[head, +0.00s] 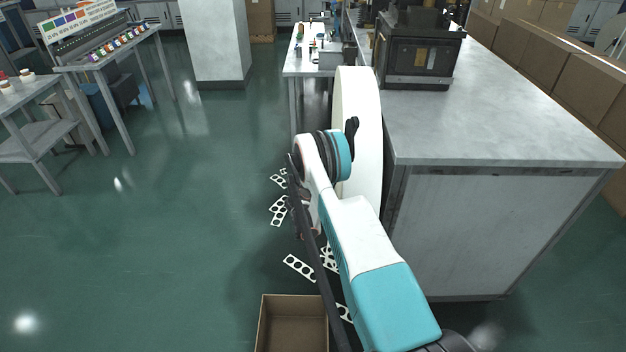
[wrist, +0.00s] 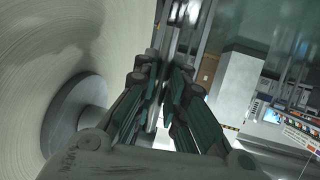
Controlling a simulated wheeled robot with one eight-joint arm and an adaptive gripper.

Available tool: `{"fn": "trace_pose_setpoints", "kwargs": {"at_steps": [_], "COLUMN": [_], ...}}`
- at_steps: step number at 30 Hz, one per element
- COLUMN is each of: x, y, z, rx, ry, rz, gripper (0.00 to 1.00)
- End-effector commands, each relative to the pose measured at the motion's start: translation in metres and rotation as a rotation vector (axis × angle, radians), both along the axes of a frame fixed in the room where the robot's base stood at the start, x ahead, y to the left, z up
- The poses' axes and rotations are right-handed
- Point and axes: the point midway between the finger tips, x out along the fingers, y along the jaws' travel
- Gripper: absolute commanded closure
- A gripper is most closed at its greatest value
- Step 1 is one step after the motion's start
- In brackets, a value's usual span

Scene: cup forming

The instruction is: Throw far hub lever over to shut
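A large white roll (head: 358,110) stands on edge beside the grey counter. Its pale side face fills the left of the wrist view, with a round grey hub (wrist: 72,118) low on it. My arm covers much of the roll's near side in the head view. My gripper (wrist: 165,72) is beside this face, to the right of the hub, its dark fingers drawn together. A grey metal bar (wrist: 186,22) shows past the fingertips; I cannot tell whether it touches them. I cannot make out the far hub lever for certain. A small black part (head: 351,132) shows against the roll.
The counter (head: 500,120) with a black machine (head: 418,48) stands right of the roll. An open cardboard box (head: 292,325) and punched white strips (head: 299,268) lie on the floor below my arm. Open green floor (head: 180,230) extends to the left.

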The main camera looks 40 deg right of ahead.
Motion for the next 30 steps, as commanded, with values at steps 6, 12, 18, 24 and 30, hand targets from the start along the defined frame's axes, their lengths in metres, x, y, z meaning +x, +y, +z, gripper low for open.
{"fn": "trace_pose_setpoints", "kwargs": {"at_steps": [6,12,18,24,30], "x": [0.000,0.000,-0.011,-0.031,-0.043], "y": [0.000,0.000,0.015,0.037,0.051], "z": [0.000,0.000,0.007,0.020,0.027], "rx": [0.001,0.001,0.000,0.001,0.001], "ry": [0.001,0.001,0.002,0.001,0.002], "rz": [0.000,0.000,0.002,0.002,-0.001], "gripper": [0.68,0.68,0.68,0.68,0.68]}}
